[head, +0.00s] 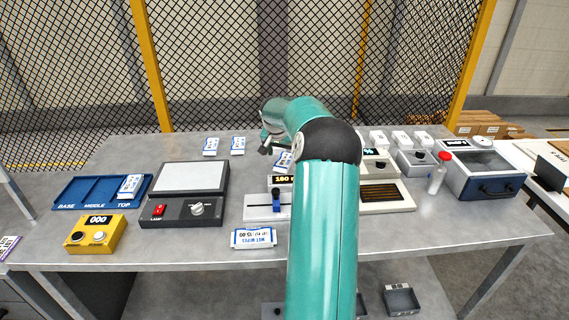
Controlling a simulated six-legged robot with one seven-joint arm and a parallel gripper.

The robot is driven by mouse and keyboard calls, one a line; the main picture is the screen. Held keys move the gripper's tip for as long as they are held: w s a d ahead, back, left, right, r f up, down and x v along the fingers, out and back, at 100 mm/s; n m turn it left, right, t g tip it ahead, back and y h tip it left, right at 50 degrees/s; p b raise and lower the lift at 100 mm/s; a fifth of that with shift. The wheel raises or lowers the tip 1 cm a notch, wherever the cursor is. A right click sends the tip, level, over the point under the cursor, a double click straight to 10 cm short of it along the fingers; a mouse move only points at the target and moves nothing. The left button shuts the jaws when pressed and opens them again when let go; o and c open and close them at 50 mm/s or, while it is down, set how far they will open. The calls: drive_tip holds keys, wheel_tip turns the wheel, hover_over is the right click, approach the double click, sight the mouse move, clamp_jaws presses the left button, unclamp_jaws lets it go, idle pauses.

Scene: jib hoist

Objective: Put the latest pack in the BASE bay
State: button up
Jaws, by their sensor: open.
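The blue tray (88,190) on the table's left has bays marked BASE, MIDDLE and TOP. A white and blue pack (130,185) lies at the TOP end; the BASE bay is bare. Two similar packs, one on the left (211,146) and one beside it (238,145), lie at the back. Another pack (285,160) shows partly behind my arm. My gripper (265,150) is open near that pack, above the table; its fingers are small and partly hidden.
A yellow box (97,234) reading 000 stands before the tray. A dark lamp box (185,210), a white slider device (262,207) and a grilled device (385,195) fill the middle.

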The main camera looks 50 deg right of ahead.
sight(283, 161)
drive_tip(key=shift+w+f, duration=0.2)
drive_tip(key=shift+f, duration=0.05)
drive_tip(key=x, duration=0.5)
drive_tip(key=shift+w, duration=0.1)
drive_tip(key=shift+c, duration=0.5)
drive_tip(key=c, duration=1.1)
drive_tip(key=shift+r, duration=0.15)
